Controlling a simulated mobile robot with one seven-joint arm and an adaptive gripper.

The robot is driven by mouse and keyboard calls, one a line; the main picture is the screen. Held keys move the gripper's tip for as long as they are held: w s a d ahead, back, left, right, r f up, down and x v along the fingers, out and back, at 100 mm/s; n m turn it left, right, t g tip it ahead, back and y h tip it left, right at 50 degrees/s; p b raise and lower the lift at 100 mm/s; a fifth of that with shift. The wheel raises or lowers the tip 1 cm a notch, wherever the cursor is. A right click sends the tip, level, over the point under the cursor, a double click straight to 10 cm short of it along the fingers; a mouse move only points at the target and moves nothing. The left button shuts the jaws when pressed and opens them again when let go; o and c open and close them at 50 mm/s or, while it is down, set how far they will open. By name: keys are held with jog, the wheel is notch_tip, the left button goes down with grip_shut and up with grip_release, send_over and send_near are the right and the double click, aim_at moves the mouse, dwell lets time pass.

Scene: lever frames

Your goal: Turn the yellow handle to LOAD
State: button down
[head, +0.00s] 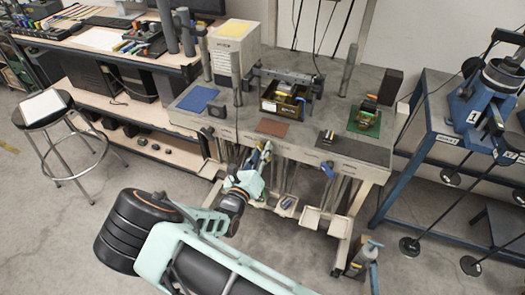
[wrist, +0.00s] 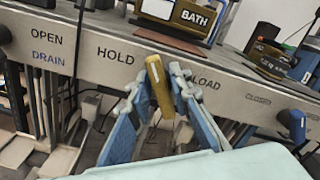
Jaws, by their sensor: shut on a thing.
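The yellow handle (wrist: 159,88) shows in the wrist view at the front edge of the grey bench. It stands roughly upright with a slight tilt, between the printed words HOLD (wrist: 115,54) and LOAD (wrist: 205,82). My gripper (wrist: 160,84) has its blue fingers on both sides of the handle and is shut on it. In the head view my gripper (head: 262,155) is at the bench's front edge, and the handle cannot be made out there. The handle's pivot is hidden.
OPEN and DRAIN labels (wrist: 48,50) are farther left on the edge. A blue handle (wrist: 293,122) hangs at the right. A unit marked BATH (wrist: 193,15) stands on the bench top (head: 215,125). A stool (head: 45,110) is at the left and a blue stand (head: 440,140) at the right.

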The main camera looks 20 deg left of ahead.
jog(key=m+b, duration=0.1)
jog(key=m, duration=0.3)
jog(key=shift+d+m, duration=0.15)
jog(key=shift+m, duration=0.15)
jog(key=m+b, duration=0.1)
jog(key=m, duration=0.2)
jog(key=shift+d+f+m+b, duration=0.1)
jog(key=shift+m+b, duration=0.2)
jog(key=m+b, duration=0.2)
jog(key=m, duration=0.2)
jog(key=shift+d+f+b, duration=0.1)
jog(key=shift+b, duration=0.2)
jog(key=shift+s+m+b, duration=0.1)
jog(key=shift+m+b, duration=0.95)
jog(key=shift+m, duration=0.55)
jog(key=c, duration=2)
grip_release()
jog(key=shift+o, duration=0.2)
jog(key=s, duration=1.2)
jog(key=shift+a, duration=0.45)
